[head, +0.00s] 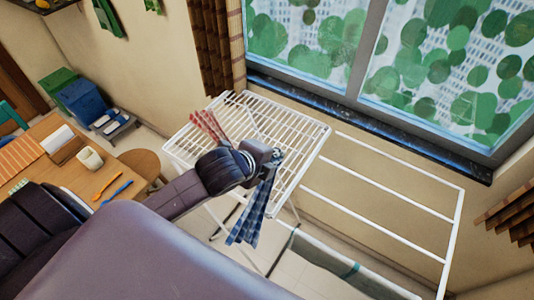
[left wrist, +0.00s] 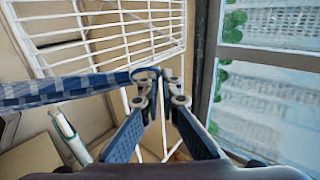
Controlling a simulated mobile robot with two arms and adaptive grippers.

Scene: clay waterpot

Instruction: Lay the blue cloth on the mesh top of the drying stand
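The drying stand (head: 300,135) is a white frame with a wire mesh top, below the window. My left gripper (head: 265,155) is over the front of the mesh. It is shut on the blue checked cloth (head: 250,215), which hangs down below the gripper in front of the stand. In the left wrist view the gripper (left wrist: 158,84) pinches the end of the cloth (left wrist: 65,88), which stretches off to the left, and the stand's mesh (left wrist: 125,30) shows beyond it. My right gripper is out of view.
A red cloth (head: 208,128) is at the left part of the mesh. A wide white side rack (head: 375,190) extends right of the mesh, empty. A wooden table (head: 80,178) with a cup (head: 89,158) is at left. The window (head: 420,70) stands behind the stand.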

